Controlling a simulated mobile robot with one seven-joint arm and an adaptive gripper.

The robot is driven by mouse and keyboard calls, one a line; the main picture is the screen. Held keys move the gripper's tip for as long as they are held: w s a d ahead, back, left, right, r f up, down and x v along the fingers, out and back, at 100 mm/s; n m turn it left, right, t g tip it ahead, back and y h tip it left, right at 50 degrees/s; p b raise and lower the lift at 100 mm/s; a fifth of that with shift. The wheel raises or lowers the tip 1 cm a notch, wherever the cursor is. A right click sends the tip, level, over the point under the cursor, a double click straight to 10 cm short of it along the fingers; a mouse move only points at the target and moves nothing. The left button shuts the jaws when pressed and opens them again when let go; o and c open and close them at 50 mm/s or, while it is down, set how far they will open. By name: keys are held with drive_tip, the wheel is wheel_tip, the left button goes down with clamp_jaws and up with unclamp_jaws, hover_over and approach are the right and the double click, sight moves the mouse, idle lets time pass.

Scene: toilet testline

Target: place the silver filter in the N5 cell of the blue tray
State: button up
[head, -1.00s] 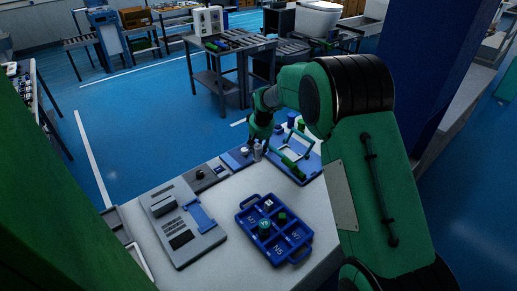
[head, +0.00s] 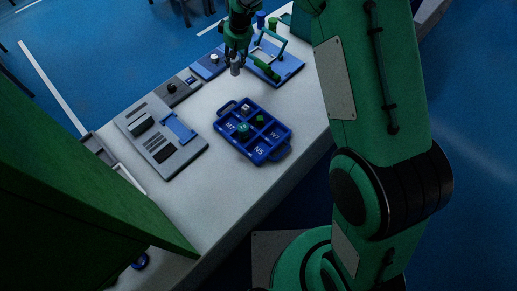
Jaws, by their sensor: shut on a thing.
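My gripper (head: 237,55) is shut on the silver filter (head: 235,69), a small grey cylinder that points down from the fingers. It is held upright at the far side of the table, between a small blue plate and a larger blue carrier; its height above the table is hard to tell. The blue tray (head: 220,136) lies nearer, below the gripper in the picture. The cell that appears marked N5 (head: 259,151) is at its near end and looks empty. Other cells hold a teal round part (head: 243,130), a small pale part (head: 245,109) and a green part (head: 260,119).
A grey device (head: 160,140) with a blue piece lies left of the tray. A dark grey plate (head: 178,90) and the small blue plate (head: 208,67) with a pale knob lie behind. The blue carrier (head: 285,68) with a handle stands back right. The table around the tray is clear.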

drive_tip(key=s+d+f+n+g, duration=0.1)
drive_tip(key=s+d+n, duration=0.3)
drive_tip(key=s, duration=1.1)
drive_tip(key=s+d+f+n+g+p, duration=0.1)
drive_tip(key=s+d+n, duration=0.4)
drive_tip(key=s, duration=1.1)
drive_tip(key=s+d+f+n+g+y, duration=0.1)
drive_tip(key=s+d+n, duration=0.3)
drive_tip(key=s, duration=1.1)
drive_tip(key=shift+s+d+f+n+p, duration=0.3)
drive_tip(key=shift+s+d+f, duration=0.1)
drive_tip(key=shift+d+f, duration=0.4)
drive_tip(key=b, duration=0.2)
hover_over(260, 149)
drive_tip(key=shift+s+f, duration=0.1)
drive_tip(key=shift+f, duration=0.65)
drive_tip(key=shift+f, duration=1.75)
drive_tip(key=shift+f+b, duration=0.1)
drive_tip(key=shift+b, duration=0.25)
